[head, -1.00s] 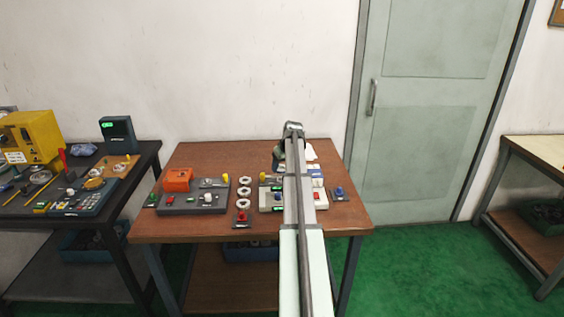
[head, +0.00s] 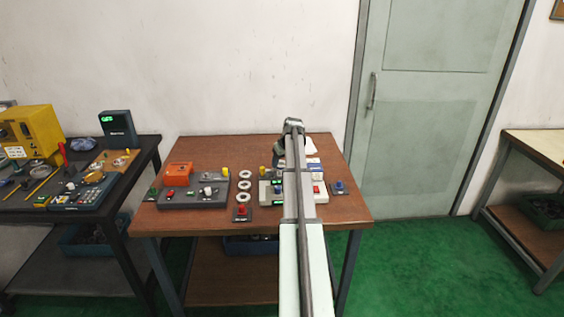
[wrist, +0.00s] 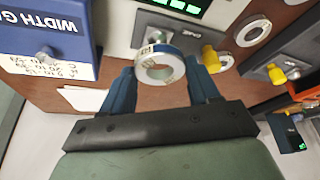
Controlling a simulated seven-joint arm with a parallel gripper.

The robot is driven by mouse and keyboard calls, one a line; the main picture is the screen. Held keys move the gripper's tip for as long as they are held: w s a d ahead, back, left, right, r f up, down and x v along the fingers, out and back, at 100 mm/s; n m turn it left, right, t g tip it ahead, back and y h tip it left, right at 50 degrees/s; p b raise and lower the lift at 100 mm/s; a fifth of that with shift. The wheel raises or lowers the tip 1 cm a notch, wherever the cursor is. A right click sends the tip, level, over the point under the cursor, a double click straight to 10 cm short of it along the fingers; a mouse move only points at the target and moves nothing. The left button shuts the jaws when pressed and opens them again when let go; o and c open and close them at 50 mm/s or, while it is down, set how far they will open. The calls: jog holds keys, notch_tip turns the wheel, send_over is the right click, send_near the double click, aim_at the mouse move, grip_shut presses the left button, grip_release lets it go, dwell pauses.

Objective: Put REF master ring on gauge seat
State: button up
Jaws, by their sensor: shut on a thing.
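My gripper (wrist: 160,82) is shut on a pale metal ring with dark markings on its rim (wrist: 177,71). The ring sits between the two blue fingertips in the wrist view, and its markings are too small to read. Just beyond it is a grey panel (wrist: 182,39) on a light instrument with green displays. I cannot tell whether the ring touches the panel or hangs above it. In the head view my arm covers the held ring and much of the light instrument (head: 265,196).
Several loose white rings (head: 244,185) lie in a column left of the instrument. A grey control box (head: 190,203) with an orange unit (head: 178,173) stands further left. A blue box (wrist: 50,38) marked WIDTH is close beside the gripper. The table's back left is clear.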

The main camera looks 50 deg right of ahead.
aim_at(282, 167)
jog(key=shift+f, duration=1.75)
dwell(1.3)
jog(key=o, duration=1.3)
jog(key=shift+r, duration=3.75)
